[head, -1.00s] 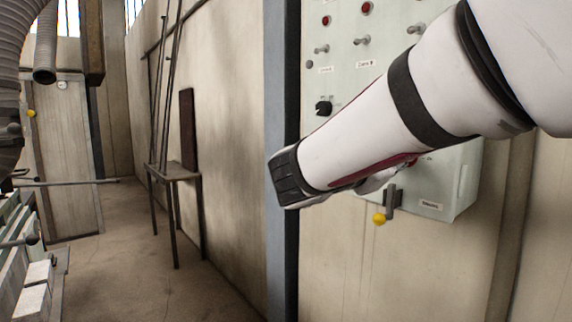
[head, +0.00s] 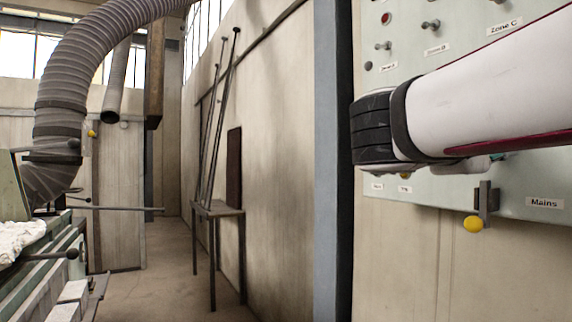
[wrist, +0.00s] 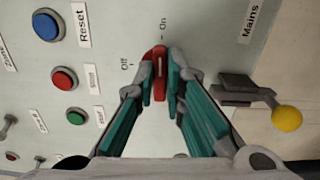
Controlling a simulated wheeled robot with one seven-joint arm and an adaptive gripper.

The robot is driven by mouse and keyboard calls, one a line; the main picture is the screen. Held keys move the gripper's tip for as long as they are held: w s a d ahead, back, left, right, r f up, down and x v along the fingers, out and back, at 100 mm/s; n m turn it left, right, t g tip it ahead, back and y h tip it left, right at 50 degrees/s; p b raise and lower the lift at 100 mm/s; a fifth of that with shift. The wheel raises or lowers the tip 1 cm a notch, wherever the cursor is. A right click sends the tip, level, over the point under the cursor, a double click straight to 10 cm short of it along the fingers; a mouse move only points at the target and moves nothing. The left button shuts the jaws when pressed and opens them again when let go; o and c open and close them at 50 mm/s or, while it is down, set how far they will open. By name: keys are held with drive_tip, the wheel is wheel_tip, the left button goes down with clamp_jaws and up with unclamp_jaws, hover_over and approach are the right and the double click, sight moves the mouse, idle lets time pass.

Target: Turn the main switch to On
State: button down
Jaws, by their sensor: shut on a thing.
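The main switch is a red knob (wrist: 160,53) on the pale panel, between an "Off" label to its left and an "On" label above it in the wrist view. Its long side and pale line point up toward the On mark. My gripper (wrist: 160,88) has its teal fingers closed on both sides of the knob. In the head view my arm's white and black wrist hides the knob and nearly all of the gripper.
A lever with a yellow ball (wrist: 286,118) sticks out near the "Mains" label, right of my fingers. A blue Reset button (wrist: 46,26), red button (wrist: 64,79) and green button (wrist: 76,117) lie left. A narrow stand (head: 218,210) stands along the wall; floor beside it is clear.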

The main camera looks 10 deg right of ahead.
drive_tip(key=shift+m+b, duration=0.5)
drive_tip(key=c, duration=1.7)
unclamp_jaws()
drive_tip(key=shift+o, duration=0.2)
drive_tip(key=shift+a, duration=0.1)
drive_tip(key=v, duration=1.2)
